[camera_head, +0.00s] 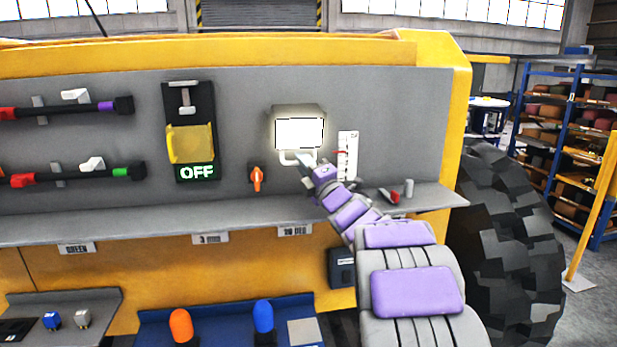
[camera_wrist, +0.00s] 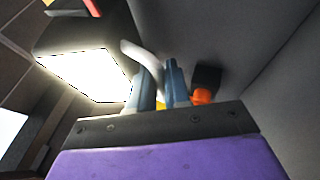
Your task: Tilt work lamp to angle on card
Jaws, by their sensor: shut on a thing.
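The work lamp (camera_head: 299,132) is a grey box with a lit white face, mounted on the grey panel. A light-coloured handle (camera_head: 290,158) hangs below its face. My gripper (camera_head: 304,160) reaches up from the lower right and is shut on this handle. In the wrist view the lit lamp (camera_wrist: 88,75) is at the upper left, and the handle (camera_wrist: 140,56) runs down between the two blue-grey fingers (camera_wrist: 160,88). A white scale strip (camera_head: 348,155) with a red pointer (camera_head: 340,153) is right of the lamp. A card (camera_head: 295,230) reading what looks like "30 DEG" is on the shelf edge below.
An orange rotary knob (camera_head: 257,178) is left of my gripper, close behind the fingers in the wrist view. A yellow-covered switch (camera_head: 190,143) shows "OFF". The grey shelf (camera_head: 130,226) below carries a red-ended item (camera_head: 390,196) right of my arm.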

